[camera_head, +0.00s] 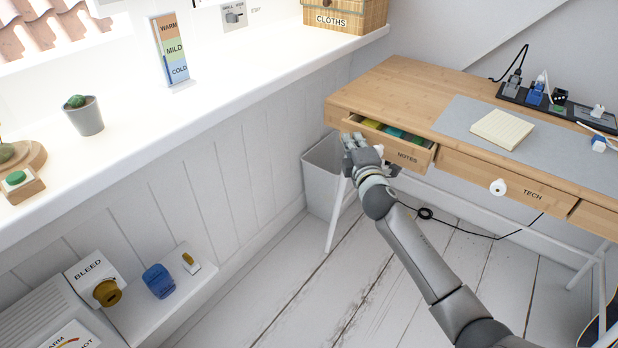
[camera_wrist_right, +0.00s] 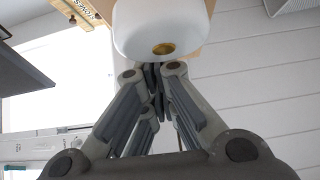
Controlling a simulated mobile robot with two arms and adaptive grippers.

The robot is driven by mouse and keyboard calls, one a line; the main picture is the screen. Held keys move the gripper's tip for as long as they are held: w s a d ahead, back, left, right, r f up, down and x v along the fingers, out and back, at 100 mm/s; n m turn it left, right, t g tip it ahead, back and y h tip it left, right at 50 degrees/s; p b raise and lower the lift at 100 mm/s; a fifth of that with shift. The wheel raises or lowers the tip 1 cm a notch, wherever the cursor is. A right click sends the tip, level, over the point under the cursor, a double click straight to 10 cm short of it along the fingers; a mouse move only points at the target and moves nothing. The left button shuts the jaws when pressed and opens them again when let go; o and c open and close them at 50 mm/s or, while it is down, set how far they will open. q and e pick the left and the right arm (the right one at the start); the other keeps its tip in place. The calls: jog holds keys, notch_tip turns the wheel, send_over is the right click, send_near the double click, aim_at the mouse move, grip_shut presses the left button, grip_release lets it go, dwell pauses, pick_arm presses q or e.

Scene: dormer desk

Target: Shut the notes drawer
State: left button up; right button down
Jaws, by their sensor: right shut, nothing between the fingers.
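The notes drawer (camera_head: 411,157) is part of the wooden desk (camera_head: 400,84) and stands pulled out, with yellow, green and blue items showing inside. Its front carries the label NOTES. My right gripper (camera_head: 354,142) is at the left part of the drawer front, with its fingers shut and empty. In the right wrist view the shut fingers (camera_wrist_right: 152,75) are close to a white rounded knob (camera_wrist_right: 162,28); I cannot tell if they touch it. My arm hides part of the drawer front in the head view. My left gripper is not in view.
The tech drawer (camera_head: 505,183) is beside it, with a white knob. A notepad (camera_head: 502,128) lies on the grey desk mat (camera_head: 460,113). A grey bin (camera_head: 322,160) stands by the desk's left leg. A long white ledge (camera_head: 250,70) runs along the left.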

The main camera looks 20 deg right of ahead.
aim_at(367, 136)
jog(key=w+d, duration=0.1)
jog(key=d, duration=0.1)
jog(key=w+d, duration=0.2)
jog(key=shift+w, duration=0.1)
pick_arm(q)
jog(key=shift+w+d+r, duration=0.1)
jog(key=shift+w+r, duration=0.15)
pick_arm(e)
jog(key=shift+d+r, duration=0.25)
